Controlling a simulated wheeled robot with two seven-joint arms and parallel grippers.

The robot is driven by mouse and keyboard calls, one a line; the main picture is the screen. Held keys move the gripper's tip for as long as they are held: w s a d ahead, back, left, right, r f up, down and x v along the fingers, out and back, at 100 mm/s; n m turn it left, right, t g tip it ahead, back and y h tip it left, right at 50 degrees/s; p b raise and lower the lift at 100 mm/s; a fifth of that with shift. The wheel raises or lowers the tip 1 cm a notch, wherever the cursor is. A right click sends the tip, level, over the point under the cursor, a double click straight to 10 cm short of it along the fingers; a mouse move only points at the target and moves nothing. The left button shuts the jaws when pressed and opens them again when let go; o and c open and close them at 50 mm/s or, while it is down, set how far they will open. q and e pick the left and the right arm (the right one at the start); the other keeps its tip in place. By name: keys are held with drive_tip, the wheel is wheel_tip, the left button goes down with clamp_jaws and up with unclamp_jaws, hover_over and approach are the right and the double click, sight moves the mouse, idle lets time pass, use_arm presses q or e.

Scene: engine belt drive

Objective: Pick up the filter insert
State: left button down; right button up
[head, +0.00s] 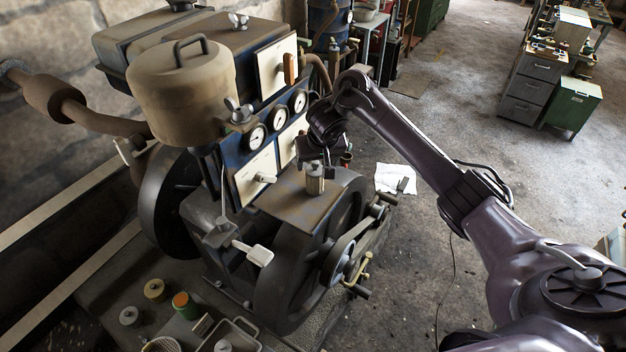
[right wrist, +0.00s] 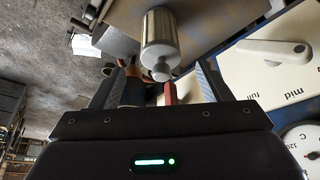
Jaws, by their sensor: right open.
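A short metallic cylinder with a pale knob, which looks like the filter insert (head: 315,184), stands upright on the engine's brown box top. In the right wrist view the filter insert (right wrist: 161,38) is just beyond the fingertips, its knob pointing toward my gripper. My right gripper (head: 313,158) is directly above it in the head view. The right wrist view shows the right gripper (right wrist: 158,78) with its two fingers spread apart, one on each side of the knob. Nothing is held. My left gripper is not in view.
The gauge panel (head: 278,117) stands close beside the right gripper. A lever (right wrist: 270,47) marked "mid" and "full" is near the right finger. A flywheel and crank (head: 350,250) are in front. Jars and a tray (head: 243,327) lie at lower left. Open floor lies to the right.

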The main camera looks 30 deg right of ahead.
sight(316, 168)
drive_tip(key=shift+f, duration=0.8)
drive_tip(key=x, duration=0.3)
drive_tip(key=shift+r, duration=0.1)
drive_tip(key=shift+x, duration=0.85)
drive_tip(key=shift+w, duration=0.1)
drive_tip(key=c, duration=0.5)
drive_tip(key=shift+c, duration=1.1)
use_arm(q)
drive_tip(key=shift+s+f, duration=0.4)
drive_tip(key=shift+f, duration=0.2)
use_arm(e)
drive_tip(key=c, duration=0.4)
